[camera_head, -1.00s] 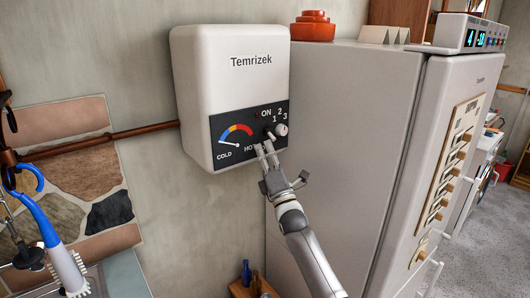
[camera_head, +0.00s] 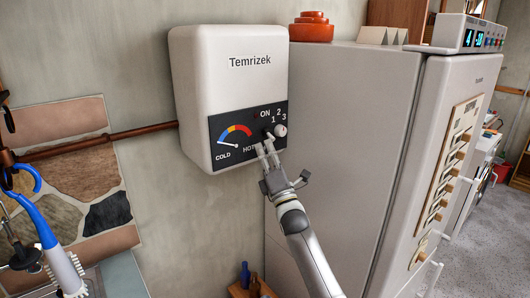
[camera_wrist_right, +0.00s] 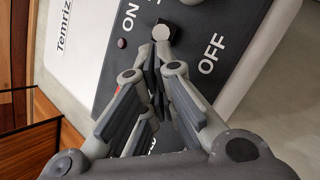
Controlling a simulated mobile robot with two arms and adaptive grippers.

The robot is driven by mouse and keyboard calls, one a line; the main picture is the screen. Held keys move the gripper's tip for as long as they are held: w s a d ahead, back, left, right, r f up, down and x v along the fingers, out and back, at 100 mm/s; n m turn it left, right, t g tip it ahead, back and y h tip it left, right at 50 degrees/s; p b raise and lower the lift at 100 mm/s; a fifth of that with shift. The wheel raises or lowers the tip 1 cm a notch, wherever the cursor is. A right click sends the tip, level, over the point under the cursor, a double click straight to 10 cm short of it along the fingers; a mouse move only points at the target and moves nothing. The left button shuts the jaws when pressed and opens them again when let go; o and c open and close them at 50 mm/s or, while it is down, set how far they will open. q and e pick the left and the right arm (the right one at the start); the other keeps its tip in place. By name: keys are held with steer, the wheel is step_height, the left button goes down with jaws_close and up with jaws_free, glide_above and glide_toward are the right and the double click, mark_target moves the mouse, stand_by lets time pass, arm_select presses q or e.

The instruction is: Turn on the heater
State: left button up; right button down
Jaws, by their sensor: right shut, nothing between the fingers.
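The heater (camera_head: 225,75) is a white box marked Temrizek on the wall. Its black panel (camera_head: 219,126) carries a cold-to-hot gauge (camera_head: 236,136) with the needle at the COLD end. A round pale dial (camera_head: 280,130) sits by the numbers 1, 2, 3. A small switch (camera_head: 269,134) sits below ON; its grey tip shows between ON and OFF in the right wrist view (camera_wrist_right: 161,32). My right gripper (camera_head: 266,149) is shut and empty, its fingertips just below the switch; contact is unclear. A small dark red lamp (camera_wrist_right: 122,43) is beside ON. My left gripper is out of view.
A tall grey fridge (camera_head: 340,130) stands close right of the heater, with a red container (camera_head: 312,28) on top. A copper pipe (camera_head: 95,141) runs left from the heater. A blue-handled brush (camera_head: 48,240) hangs at lower left. Bottles (camera_head: 246,272) stand below.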

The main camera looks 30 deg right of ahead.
steer(key=shift+s+r, duration=0.1)
steer(key=shift+s+d+r+b, duration=0.1)
steer(key=shift+s+r+b, duration=0.15)
steer(key=shift+r+b, duration=0.25)
steer(key=shift+s+r+b, duration=0.25)
steer(key=shift+r+b, duration=0.1)
steer(key=shift+r, duration=0.25)
